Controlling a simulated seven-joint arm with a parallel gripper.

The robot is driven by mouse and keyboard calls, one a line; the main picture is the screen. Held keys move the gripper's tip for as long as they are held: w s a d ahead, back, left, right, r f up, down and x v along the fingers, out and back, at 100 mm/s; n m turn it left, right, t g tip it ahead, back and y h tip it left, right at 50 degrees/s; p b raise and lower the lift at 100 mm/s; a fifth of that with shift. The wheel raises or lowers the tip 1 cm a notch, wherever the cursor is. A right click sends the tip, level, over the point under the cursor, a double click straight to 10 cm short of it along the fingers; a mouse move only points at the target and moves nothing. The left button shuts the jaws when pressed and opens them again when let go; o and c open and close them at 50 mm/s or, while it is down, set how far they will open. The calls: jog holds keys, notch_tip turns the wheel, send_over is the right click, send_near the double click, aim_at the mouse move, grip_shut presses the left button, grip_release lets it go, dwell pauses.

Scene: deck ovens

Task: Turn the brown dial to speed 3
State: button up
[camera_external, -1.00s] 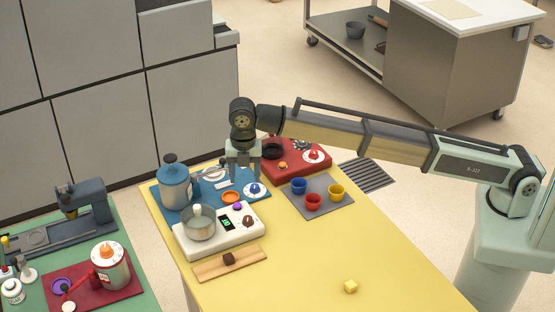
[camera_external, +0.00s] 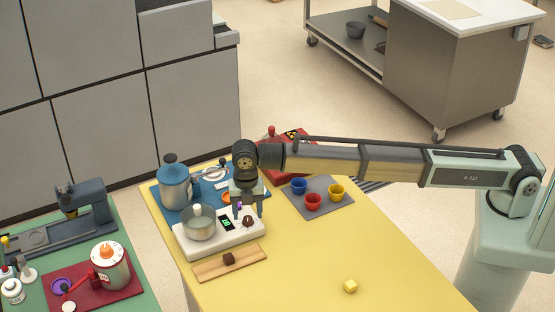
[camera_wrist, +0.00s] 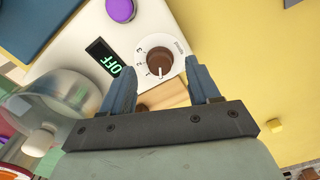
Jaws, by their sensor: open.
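The brown dial (camera_wrist: 159,61) sits on a white round plate with printed speed marks, on the white appliance (camera_external: 190,246). In the external view the dial (camera_external: 248,222) is at the appliance's right end. A green display (camera_wrist: 104,57) beside it reads OFF in the wrist view. My gripper (camera_wrist: 163,75) is open, its two blue-grey fingers apart and pointing at the dial; the dial shows between and just past the fingertips. In the external view my gripper (camera_external: 248,212) hangs over the dial. Whether a finger touches it cannot be told.
A glass bowl (camera_external: 199,228) stands on the appliance left of the display. A purple button (camera_wrist: 121,9) is near the dial. A wooden board (camera_external: 216,267) lies in front. Cups stand on a grey mat (camera_external: 323,208) to the right. The yellow table's front is mostly clear.

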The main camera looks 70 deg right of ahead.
jog(key=shift+f, duration=0.95)
jog(key=shift+c, duration=0.2)
jog(key=c, duration=1)
